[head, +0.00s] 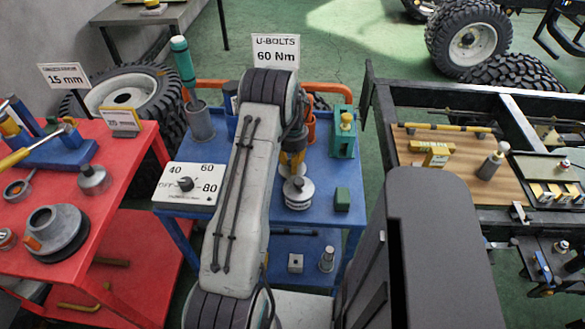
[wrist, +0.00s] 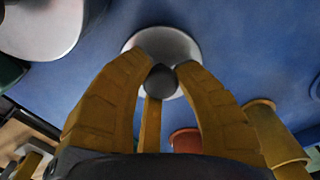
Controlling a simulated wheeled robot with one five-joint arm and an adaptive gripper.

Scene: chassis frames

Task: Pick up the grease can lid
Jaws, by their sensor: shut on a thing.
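The lid (wrist: 160,42) is a pale grey round disc with a dark round knob (wrist: 161,84) in its middle. In the wrist view my gripper (wrist: 161,72) has its yellow fingers shut on that knob, with the disc beyond the fingertips. In the head view my gripper (head: 291,163) is over the blue cart, and only a pale edge of the lid (head: 281,171) shows by the fingers. Whether the lid rests on something or hangs clear cannot be told.
A stacked metal piece (head: 298,194) stands close, on the near right side of my gripper. A green block (head: 342,199), a teal holder (head: 342,143) and a white dial box (head: 187,184) are also on the blue cart (head: 322,178). A red bench (head: 125,170) is at left.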

